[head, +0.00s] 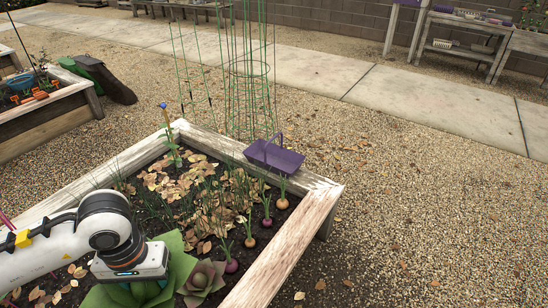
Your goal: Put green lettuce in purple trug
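The purple trug (274,157) sits on the wooden rim at the far right corner of the raised bed, its handle standing up. A big-leaved green lettuce (178,262) grows in the soil at the near end of the bed. My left arm comes in from the left, and its gripper (143,279) points down over the middle of the lettuce. The wrist hides the fingers and part of the leaves, so I cannot tell whether it is open or shut on anything. My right gripper is not in view.
A dull purple-green rosette plant (203,277) stands just right of the lettuce. Several onions (232,266) with upright leaves line the right side. Green wire cages (247,80) rise behind the bed. Gravel (420,200) to the right is open.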

